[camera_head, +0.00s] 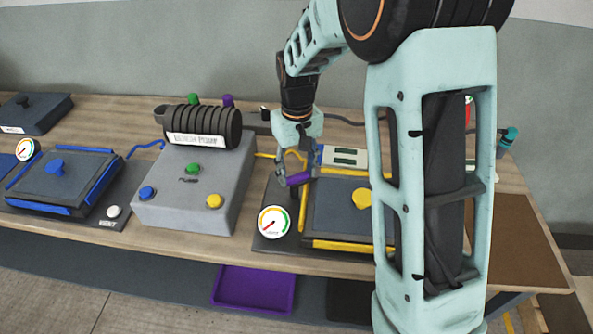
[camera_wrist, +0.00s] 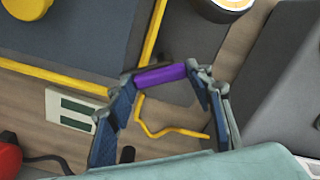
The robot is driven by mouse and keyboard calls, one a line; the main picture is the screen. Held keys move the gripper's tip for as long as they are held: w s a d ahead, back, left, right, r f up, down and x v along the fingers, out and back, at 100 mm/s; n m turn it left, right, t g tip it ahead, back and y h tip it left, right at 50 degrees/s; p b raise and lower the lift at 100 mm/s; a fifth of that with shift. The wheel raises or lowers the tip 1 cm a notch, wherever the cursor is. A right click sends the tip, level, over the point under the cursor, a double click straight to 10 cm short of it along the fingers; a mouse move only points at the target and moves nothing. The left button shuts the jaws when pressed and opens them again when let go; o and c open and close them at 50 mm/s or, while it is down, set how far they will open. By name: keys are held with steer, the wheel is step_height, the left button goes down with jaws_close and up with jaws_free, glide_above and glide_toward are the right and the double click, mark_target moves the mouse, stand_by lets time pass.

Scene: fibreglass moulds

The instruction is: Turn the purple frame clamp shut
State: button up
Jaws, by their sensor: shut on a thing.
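The purple frame clamp (camera_head: 299,179) is a short bar at the left edge of the yellow-edged mould (camera_head: 338,244). In the wrist view the purple bar (camera_wrist: 161,76) lies between my fingertips, with a finger at each end. My gripper (camera_head: 293,170) is shut on it from above. In the wrist view my gripper (camera_wrist: 163,80) has its fingers spread by the bar's length. The clamp's base is mostly hidden, so I cannot tell how far it is turned.
A grey pump box (camera_head: 190,215) with coloured buttons stands left of the mould. A round gauge (camera_head: 273,222) sits at the mould's front left corner. A blue-edged mould (camera_head: 65,180) is further left. A purple tray (camera_head: 254,288) lies below the bench. My arm hides the mould's right side.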

steer(key=m, duration=0.6)
steer(key=shift+s+m, duration=0.15)
steer(key=shift+m, duration=0.15)
stand_by(0.5)
steer(key=o, duration=1.2)
steer(key=shift+c, duration=0.2)
step_height(320, 180, up, 12)
steer(key=shift+r, duration=0.1)
